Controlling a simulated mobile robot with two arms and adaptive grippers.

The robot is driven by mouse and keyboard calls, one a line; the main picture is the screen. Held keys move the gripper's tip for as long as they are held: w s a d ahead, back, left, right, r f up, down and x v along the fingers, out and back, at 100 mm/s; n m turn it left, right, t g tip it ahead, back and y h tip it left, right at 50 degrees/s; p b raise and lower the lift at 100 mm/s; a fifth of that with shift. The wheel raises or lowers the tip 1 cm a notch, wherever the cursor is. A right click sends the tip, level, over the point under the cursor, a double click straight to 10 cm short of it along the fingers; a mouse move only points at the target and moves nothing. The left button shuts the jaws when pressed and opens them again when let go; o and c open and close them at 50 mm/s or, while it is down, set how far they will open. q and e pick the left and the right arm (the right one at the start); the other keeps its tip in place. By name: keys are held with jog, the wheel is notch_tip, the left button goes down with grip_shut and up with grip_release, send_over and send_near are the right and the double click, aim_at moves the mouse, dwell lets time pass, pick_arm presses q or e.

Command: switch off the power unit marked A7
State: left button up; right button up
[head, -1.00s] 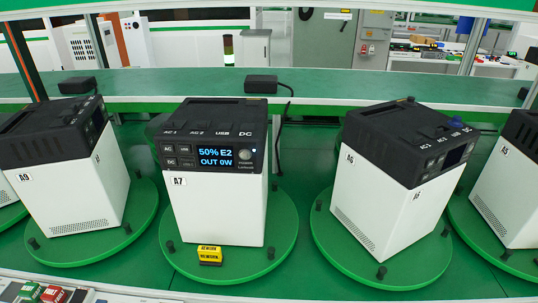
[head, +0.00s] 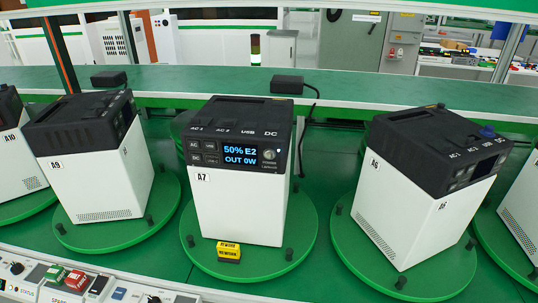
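The power unit marked A7 (head: 238,205) is a white box with a black top, upright on a round green turntable (head: 300,250) in the middle of the head view. Its front display (head: 239,154) is lit and reads "50% E2" and "OUT 0W". Several small buttons sit left of the display, marked AC, USB and DC. A round knob or button (head: 269,154) sits right of it, with a small light beside it. A yellow block marked "REWORK" (head: 228,251) lies on the turntable in front of the unit. Neither of my grippers shows.
Unit A9 (head: 95,185) stands on its turntable at left, with A10 (head: 20,165) beyond it. Unit A6 (head: 405,210) stands turned at right. A control panel (head: 110,290) with red and green parts runs along the lower left. A green shelf (head: 190,85) lies behind.

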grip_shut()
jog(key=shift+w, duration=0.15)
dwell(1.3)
